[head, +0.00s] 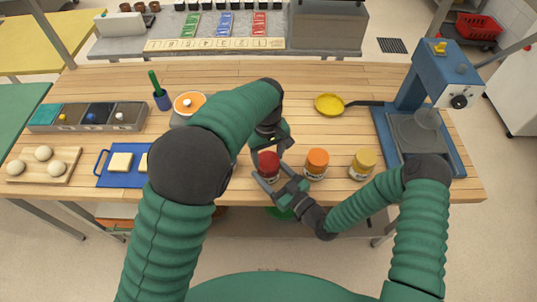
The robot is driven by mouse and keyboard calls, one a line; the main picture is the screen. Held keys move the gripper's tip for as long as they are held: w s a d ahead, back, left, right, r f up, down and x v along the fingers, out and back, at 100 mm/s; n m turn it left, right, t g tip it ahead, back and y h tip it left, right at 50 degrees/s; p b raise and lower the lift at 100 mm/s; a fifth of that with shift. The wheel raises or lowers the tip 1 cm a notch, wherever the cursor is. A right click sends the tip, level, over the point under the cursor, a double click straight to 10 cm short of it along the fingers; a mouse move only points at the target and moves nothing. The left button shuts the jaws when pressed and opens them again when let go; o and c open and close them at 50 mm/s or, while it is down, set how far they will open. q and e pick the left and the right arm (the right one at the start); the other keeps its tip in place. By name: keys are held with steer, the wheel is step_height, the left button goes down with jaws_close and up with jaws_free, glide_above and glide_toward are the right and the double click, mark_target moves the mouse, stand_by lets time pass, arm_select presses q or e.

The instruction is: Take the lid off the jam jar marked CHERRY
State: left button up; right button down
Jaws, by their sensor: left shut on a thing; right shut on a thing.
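A jam jar with a red lid (268,160) stands near the front edge of the wooden table. Its label is mostly hidden and too small to read. My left gripper (269,151) reaches down from above and is shut on the red lid. My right gripper (268,175) comes from the front right and is shut around the body of the red jar (269,177). The lid appears to be on the jar; I cannot see any gap. A jar with an orange lid (317,158) and a jar with a yellow lid (365,159) stand to the right.
A yellow pan (328,105) lies behind the jars. A blue press-like machine (422,95) stands at the right. At the left are a blue tray (124,178), a board with dough balls (62,166) and a compartment box (88,128). The table's middle back is clear.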

arm_select(q)
steer(key=o, duration=1.5)
steer(key=shift+o, duration=0.2)
step_height(320, 180, up, 4)
steer(key=shift+r, duration=0.25)
steer(key=shift+c, duration=0.3)
steer(key=m, duration=0.2)
steer(key=r+m, duration=0.1)
steer(key=m, duration=0.3)
steer(key=shift+d+r, duration=0.1)
steer(key=shift+r, duration=0.25)
steer(key=m, duration=0.2)
steer(key=r+m, duration=0.1)
steer(key=m, duration=0.4)
steer(key=shift+r+m, duration=0.3)
step_height(320, 180, down, 8)
steer(key=shift+d+r, duration=0.1)
steer(key=shift+c, duration=0.4)
